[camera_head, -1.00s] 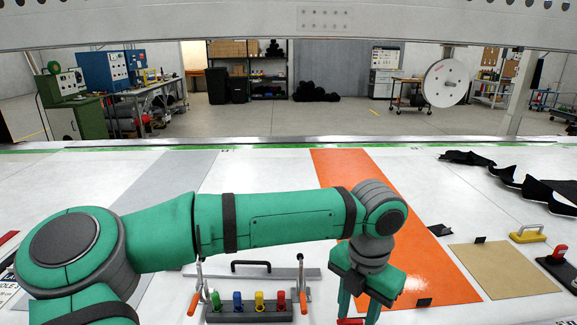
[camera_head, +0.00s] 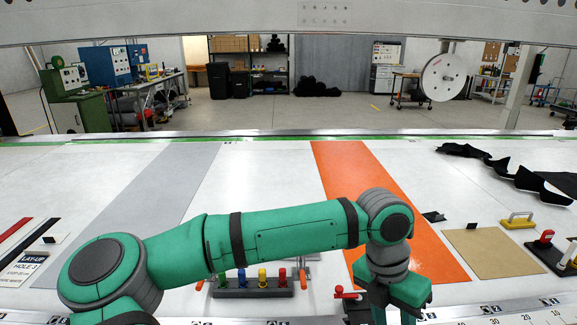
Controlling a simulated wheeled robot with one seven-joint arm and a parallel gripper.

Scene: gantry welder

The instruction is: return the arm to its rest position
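My green arm reaches across the front of the white table (camera_head: 265,165) from the lower left. My gripper (camera_head: 395,312) points down at the lower right of centre, in front of the orange strip (camera_head: 345,180). Its fingers run off the bottom edge of the picture, so I cannot tell how far apart they are or whether anything is between them. A red-handled item (camera_head: 345,293) shows just left of my gripper.
A dark rack (camera_head: 250,292) with several coloured knobs stands behind and below my forearm. To the right are a tan sheet (camera_head: 495,255), a yellow handle (camera_head: 517,221) and black cloth (camera_head: 525,178). A grey strip (camera_head: 160,190) lies at left. A large beam (camera_head: 230,22) crosses overhead.

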